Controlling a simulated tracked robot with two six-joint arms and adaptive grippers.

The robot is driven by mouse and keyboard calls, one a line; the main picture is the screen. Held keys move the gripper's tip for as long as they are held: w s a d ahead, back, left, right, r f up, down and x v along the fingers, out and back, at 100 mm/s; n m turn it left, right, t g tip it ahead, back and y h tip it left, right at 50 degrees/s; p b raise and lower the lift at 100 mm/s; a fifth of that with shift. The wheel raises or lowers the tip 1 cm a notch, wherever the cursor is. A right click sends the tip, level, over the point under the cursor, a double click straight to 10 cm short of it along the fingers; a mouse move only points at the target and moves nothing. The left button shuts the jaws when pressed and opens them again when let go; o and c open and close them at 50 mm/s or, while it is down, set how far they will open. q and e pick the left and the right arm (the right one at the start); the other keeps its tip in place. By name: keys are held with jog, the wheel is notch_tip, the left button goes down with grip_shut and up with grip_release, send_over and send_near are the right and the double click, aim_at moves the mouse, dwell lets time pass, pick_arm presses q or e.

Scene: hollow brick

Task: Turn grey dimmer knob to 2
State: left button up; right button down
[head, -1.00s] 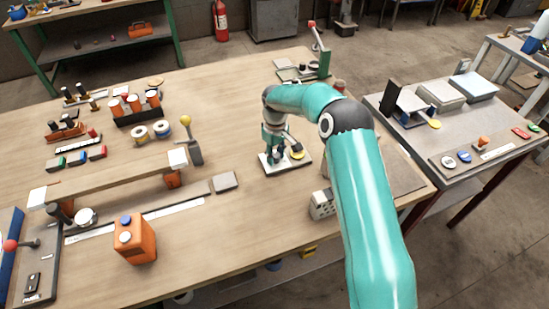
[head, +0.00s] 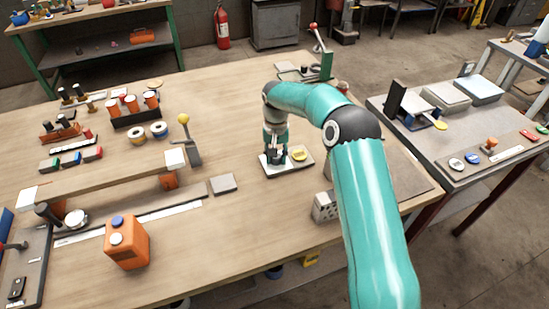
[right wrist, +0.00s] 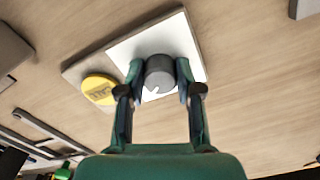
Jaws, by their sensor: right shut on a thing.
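The grey dimmer knob (right wrist: 160,74) stands on a white plate (right wrist: 193,42) in the right wrist view, with a white pointer mark on it. My right gripper (right wrist: 160,84) has its two fingers on either side of the knob and is shut on it. In the head view the right gripper (head: 276,154) reaches down onto the white plate (head: 268,170) and hides most of the knob. The numbers around the knob cannot be read. My left gripper is not in view.
A yellow round piece (right wrist: 99,89) sits beside the knob on the same base; it also shows in the head view (head: 299,154). A grey block (head: 223,183) and a lever with a yellow ball (head: 184,119) stand to the left. A perforated block (head: 325,206) is nearer the front.

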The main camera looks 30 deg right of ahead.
jog(key=shift+w+m, duration=0.1)
jog(key=shift+m, duration=0.2)
jog(key=c, duration=0.8)
grip_release()
jog(key=shift+a, duration=0.1)
jog(key=shift+o, duration=0.2)
notch_tip(320, 180, up, 12)
